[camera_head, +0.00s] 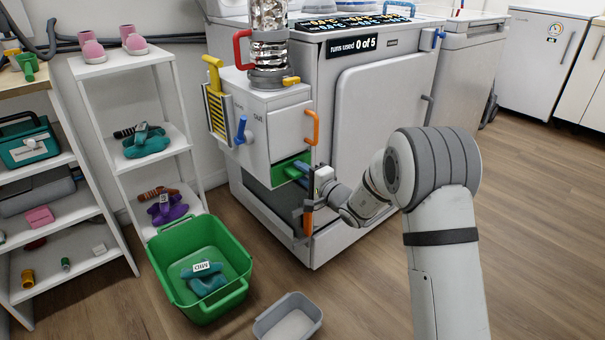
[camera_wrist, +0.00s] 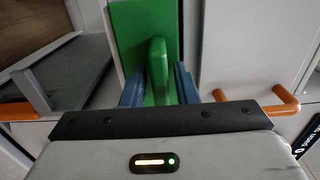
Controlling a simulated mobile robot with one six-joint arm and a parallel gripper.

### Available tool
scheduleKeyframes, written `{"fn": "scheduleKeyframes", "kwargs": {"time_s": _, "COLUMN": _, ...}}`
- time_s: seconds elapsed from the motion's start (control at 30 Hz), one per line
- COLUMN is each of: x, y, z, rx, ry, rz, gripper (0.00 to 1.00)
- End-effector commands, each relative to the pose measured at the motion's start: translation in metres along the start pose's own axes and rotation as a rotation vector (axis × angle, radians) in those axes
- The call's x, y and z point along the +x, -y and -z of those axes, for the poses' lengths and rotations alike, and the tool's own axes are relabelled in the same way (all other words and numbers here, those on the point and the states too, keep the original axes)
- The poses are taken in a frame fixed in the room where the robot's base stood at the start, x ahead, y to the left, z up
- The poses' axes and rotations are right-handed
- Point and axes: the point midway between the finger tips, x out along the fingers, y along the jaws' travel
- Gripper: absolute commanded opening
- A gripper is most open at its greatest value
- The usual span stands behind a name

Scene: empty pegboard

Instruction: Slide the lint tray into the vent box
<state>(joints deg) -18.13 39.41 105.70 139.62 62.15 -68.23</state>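The vent box (camera_head: 275,125) is the white box on the side of the large white machine. The green lint tray (camera_head: 291,168) shows at a low opening of the box, with its front part sticking out. In the wrist view the green tray (camera_wrist: 128,30) stands upright in the picture, with a raised green handle (camera_wrist: 158,68). My gripper (camera_head: 303,172) is at the tray's front. Its blue fingers (camera_wrist: 160,85) lie on either side of the handle. Whether both press on it is unclear. The tray's inner part is hidden in the box.
Orange handles (camera_head: 312,127) stick out near my gripper. A green bin (camera_head: 200,265) with a labelled teal item and a grey tub (camera_head: 288,320) stand on the floor. Shelves (camera_head: 140,130) are at the left. The floor at right is clear.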

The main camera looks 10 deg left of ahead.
Motion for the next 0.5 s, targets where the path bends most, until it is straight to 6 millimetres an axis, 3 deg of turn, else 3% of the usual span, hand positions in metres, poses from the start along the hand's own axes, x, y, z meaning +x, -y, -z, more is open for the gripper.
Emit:
{"fn": "scheduleKeyframes", "kwargs": {"time_s": 0.13, "x": 0.0, "y": 0.0, "z": 0.0, "rx": 0.0, "ry": 0.0, "rz": 0.0, "gripper": 0.4}}
{"fn": "scheduleKeyframes", "kwargs": {"time_s": 0.37, "x": -0.001, "y": 0.0, "z": 0.0, "rx": 0.0, "ry": 0.0, "rz": -0.001, "gripper": 0.4}}
{"fn": "scheduleKeyframes", "kwargs": {"time_s": 0.5, "x": -0.013, "y": 0.002, "z": 0.001, "rx": 0.0, "ry": -0.001, "rz": -0.002, "gripper": 0.4}}
